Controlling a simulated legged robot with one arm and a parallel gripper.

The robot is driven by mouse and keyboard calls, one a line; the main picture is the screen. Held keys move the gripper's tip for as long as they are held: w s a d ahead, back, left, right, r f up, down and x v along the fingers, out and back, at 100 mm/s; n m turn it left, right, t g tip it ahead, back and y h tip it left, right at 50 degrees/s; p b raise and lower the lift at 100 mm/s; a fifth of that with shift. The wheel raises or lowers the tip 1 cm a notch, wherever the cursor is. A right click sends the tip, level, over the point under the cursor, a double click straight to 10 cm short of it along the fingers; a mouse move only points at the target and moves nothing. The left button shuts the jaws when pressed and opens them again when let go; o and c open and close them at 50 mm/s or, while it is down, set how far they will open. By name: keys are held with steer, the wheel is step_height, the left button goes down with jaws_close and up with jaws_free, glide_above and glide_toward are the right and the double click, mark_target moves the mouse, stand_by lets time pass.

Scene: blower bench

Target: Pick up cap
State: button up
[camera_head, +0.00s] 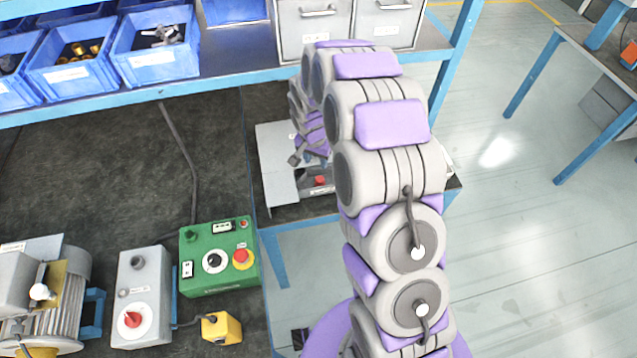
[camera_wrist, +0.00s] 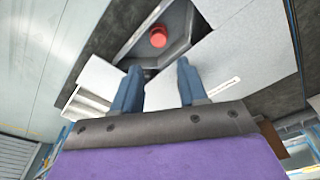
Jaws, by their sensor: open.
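A small round red piece, which looks like the cap, shows in the wrist view (camera_wrist: 158,37) on a dark recessed surface between pale grey panels. It also shows in the head view (camera_head: 320,180), just beside the lower part of my arm's far end. My gripper (camera_wrist: 159,67) has two blue-grey fingers spread apart with nothing between them. In the wrist view the red cap lies beyond the fingertips, roughly in line with the gap, and apart from them. In the head view my gripper (camera_head: 303,157) is partly hidden by my arm.
A pale grey metal fixture (camera_head: 275,150) surrounds the cap on a dark side bench. A shelf with blue bins (camera_head: 157,62) and grey drawers (camera_head: 312,30) stands behind. A green control box (camera_head: 205,275), grey switch box (camera_head: 145,290) and motor (camera_head: 70,290) stand on the left bench.

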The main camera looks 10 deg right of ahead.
mark_target(321, 179)
steer(key=f, duration=0.4)
steer(key=f+b, duration=0.1)
steer(key=f, duration=0.2)
steer(key=shift+w+d, duration=0.3)
steer(key=shift+w, duration=0.1)
steer(key=f, duration=0.1)
steer(key=d+f+b, duration=0.1)
steer(key=f, duration=0.1)
steer(key=w+f, duration=0.1)
steer(key=f, duration=0.1)
steer(key=shift+d+f, duration=0.2)
steer(key=shift+d, duration=0.15)
steer(key=shift+a, duration=0.5)
steer(key=shift+c, duration=0.2)
steer(key=shift+a, duration=0.25)
steer(key=shift+c, duration=1.4)
steer(key=shift+d, duration=0.3)
steer(key=c, duration=0.3)
steer(key=shift+d, duration=0.3)
steer(key=shift+c, duration=0.2)
